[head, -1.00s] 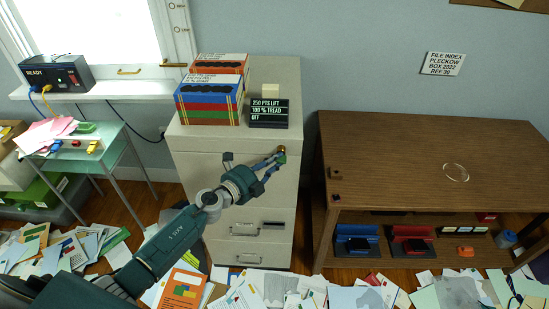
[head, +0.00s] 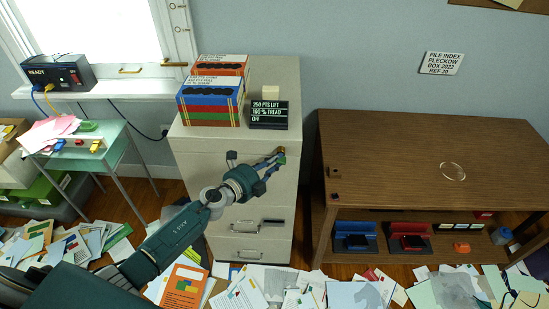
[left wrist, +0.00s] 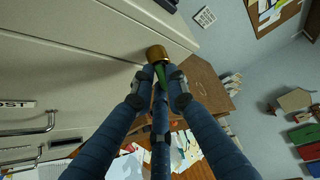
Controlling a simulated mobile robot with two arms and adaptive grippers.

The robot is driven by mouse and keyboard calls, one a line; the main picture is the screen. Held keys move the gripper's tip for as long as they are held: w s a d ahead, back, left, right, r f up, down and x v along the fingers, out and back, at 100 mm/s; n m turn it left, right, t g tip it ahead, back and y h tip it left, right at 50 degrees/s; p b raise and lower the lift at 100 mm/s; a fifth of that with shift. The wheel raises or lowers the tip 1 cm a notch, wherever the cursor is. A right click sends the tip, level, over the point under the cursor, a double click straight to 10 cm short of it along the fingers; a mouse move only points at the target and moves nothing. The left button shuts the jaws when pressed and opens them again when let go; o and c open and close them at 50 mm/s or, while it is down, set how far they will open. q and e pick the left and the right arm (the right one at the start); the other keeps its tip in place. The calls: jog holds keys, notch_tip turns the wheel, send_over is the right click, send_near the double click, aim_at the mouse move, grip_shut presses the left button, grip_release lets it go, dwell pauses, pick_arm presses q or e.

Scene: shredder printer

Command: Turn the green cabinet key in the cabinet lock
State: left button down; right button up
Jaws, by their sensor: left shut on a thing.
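The beige filing cabinet (head: 190,146) stands in the middle of the head view. The brass cabinet lock (head: 281,150) is on its upper right front edge and shows large in the left wrist view (left wrist: 156,53). My left gripper (head: 279,163) is at the lock, with its fingers shut on the green cabinet key (left wrist: 161,74). The key lies between the fingertips, right at the lock; the fingers hide most of it. I cannot tell how deep it sits or its exact angle. My right gripper is in neither view.
Binders (head: 210,102) and a black sign (head: 269,114) stand on the cabinet. A brown wooden desk (head: 400,150) is close on the right. A glass side table (head: 120,155) is on the left. Loose papers (head: 250,290) cover much of the floor.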

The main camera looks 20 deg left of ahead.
pick_arm(q)
jog(key=shift+p, duration=0.4)
jog(key=shift+r+m, duration=0.1)
jog(key=shift+m, duration=0.2)
jog(key=shift+y, duration=0.3)
jog(key=shift+d, duration=0.1)
jog(key=shift+w+d+r, duration=0.1)
jog(key=shift+d+r, duration=0.05)
jog(key=shift+r, duration=0.05)
jog(key=c, duration=1.7)
grip_release()
jog(key=shift+o, duration=0.2)
jog(key=shift+r, duration=0.1)
jog(key=shift+d, duration=0.1)
